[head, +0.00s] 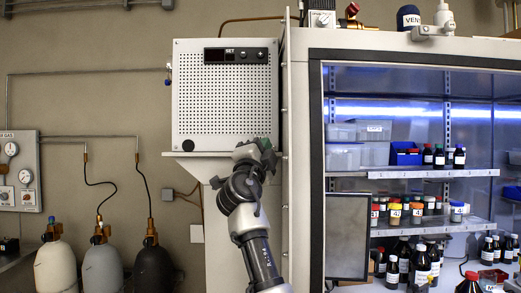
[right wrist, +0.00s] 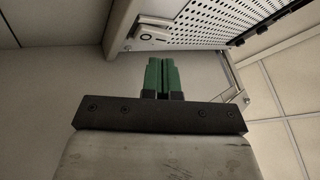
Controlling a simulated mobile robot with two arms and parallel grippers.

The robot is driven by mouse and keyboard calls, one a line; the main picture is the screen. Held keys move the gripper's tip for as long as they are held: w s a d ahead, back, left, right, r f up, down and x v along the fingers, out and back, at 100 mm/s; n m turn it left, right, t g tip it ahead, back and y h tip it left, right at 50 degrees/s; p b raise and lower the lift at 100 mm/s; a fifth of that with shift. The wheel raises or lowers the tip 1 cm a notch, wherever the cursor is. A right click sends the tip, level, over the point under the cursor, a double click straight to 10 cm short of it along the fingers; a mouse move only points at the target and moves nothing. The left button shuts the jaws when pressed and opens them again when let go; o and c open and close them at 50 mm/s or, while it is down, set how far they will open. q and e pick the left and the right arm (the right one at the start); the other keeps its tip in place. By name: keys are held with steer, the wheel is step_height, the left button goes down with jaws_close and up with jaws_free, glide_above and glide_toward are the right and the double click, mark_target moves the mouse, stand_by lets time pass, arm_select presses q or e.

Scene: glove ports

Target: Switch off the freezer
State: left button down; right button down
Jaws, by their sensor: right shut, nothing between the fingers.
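The freezer looks to be the white box with a perforated front (head: 225,97) on the wall. In the right wrist view the shut green fingers (right wrist: 161,75) point up toward the box's perforated face (right wrist: 220,20). They appear apart from it. My left gripper is not in view.
An open cabinet with bottles on shelves (head: 432,173) stands to the right, with a dark panel (head: 347,236) at its lower left. Gas cylinders (head: 102,268) and a gauge panel (head: 20,171) are at the left. The wall below the box's left side is fairly clear.

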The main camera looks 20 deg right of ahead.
steer(key=s+b, duration=0.1)
steer(key=s+a+b, duration=0.1)
steer(key=s, duration=0.1)
steer(key=s+b, duration=0.1)
steer(key=shift+s+a+r, duration=0.2)
steer(key=shift+s+r, duration=0.2)
steer(key=shift+g, duration=0.3)
